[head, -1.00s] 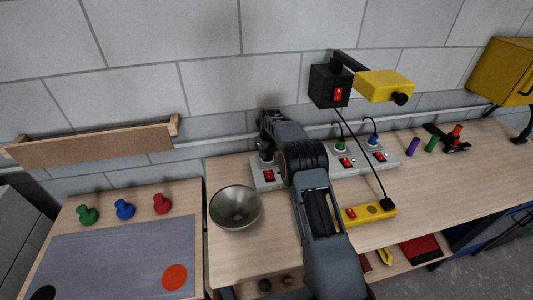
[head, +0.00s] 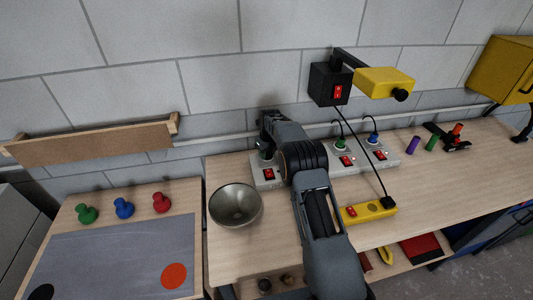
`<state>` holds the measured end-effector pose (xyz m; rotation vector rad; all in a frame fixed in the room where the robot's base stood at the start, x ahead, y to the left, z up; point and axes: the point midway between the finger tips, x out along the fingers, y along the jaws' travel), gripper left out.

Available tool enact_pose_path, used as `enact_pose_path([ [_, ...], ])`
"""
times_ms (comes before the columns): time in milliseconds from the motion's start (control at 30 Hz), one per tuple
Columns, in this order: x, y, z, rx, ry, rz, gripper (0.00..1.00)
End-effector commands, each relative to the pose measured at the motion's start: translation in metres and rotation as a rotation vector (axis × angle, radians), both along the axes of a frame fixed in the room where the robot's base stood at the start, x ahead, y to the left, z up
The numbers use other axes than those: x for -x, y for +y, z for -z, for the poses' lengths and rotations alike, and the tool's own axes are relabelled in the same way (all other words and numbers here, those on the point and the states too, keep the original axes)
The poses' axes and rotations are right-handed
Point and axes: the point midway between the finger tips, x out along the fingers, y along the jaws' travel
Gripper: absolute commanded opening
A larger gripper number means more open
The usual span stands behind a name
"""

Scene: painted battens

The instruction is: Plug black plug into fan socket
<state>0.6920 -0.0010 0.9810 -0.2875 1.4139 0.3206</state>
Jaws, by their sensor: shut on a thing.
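My gripper (head: 265,146) points down at the left end of the white socket strip (head: 258,181), beside a red switch. It is shut on a small dark plug, the black plug (head: 266,158), mostly hidden by the fingers. The plug is at or just above the strip's left socket; I cannot tell whether it is seated. A green plug (head: 340,142) and a blue plug (head: 373,137) stand in the strip's other sockets, each with a black cable. No fan or socket label can be made out.
My arm hides the strip's middle. A metal bowl (head: 236,205) stands close on the left. A yellow socket block (head: 362,213) lies right of my arm, with a black cable from the wall box (head: 329,86). Purple and green cylinders stand at the right.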

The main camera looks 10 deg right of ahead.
Motion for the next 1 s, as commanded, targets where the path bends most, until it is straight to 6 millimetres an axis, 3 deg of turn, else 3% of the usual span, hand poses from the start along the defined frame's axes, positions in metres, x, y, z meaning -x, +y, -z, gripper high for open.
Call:
enact_pose_path([
  [33,0.0042,-0.0001,0.0139,0.001,0.02,0.0,0.18],
  [433,0.0048,-0.0003,0.0177,0.001,0.023,-0.001,0.18],
  [467,0.0048,-0.0003,0.0178,0.001,0.023,-0.001,0.4],
  [700,0.0051,0.0016,0.018,0.001,0.025,-0.002,0.63],
  [767,0.0052,0.0027,0.018,0.0,0.025,-0.002,0.69],
  [1000,0.0055,0.0069,0.0181,-0.003,0.027,-0.008,0.69],
])
